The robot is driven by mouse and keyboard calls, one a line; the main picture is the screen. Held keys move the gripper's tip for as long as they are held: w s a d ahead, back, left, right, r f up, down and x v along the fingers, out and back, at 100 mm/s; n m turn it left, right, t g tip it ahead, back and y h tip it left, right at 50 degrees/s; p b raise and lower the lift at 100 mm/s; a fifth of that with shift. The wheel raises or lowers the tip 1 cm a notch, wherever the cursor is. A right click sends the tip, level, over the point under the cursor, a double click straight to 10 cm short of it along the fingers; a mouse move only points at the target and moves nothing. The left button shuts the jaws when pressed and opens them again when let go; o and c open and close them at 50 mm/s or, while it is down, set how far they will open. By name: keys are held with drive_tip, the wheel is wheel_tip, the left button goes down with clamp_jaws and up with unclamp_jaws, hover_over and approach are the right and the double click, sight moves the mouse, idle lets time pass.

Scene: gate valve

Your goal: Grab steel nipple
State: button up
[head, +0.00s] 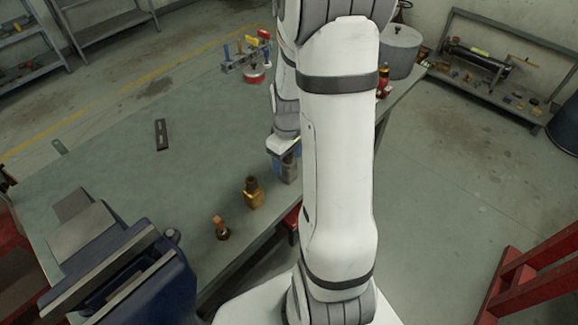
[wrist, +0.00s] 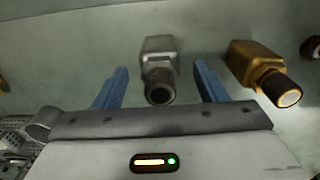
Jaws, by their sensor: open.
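The steel nipple (wrist: 159,68) is a grey fitting with a square body and a round open end, on the table. In the wrist view it sits between the two blue fingers of my gripper (wrist: 160,88), with a gap on each side. The fingers are open. In the head view the steel nipple (head: 290,168) shows as a grey piece beside the blue finger, partly hidden by my arm. A brass fitting (wrist: 262,72) lies to its right in the wrist view; in the head view this brass fitting (head: 253,193) stands left of my gripper.
A smaller brass-and-dark fitting (head: 221,229) stands near the table's front edge. A blue vise (head: 150,290) is at the lower left. A dark flat bar (head: 161,134) lies on the table (head: 110,180). A rack of coloured-handled tools (head: 246,56) stands at the back. The table's middle is clear.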

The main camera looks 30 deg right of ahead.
sight(288, 165)
drive_tip(key=shift+w+f, duration=0.1)
drive_tip(key=shift+f, duration=1.6)
drive_tip(key=shift+c, duration=0.5)
drive_tip(key=c, duration=1.3)
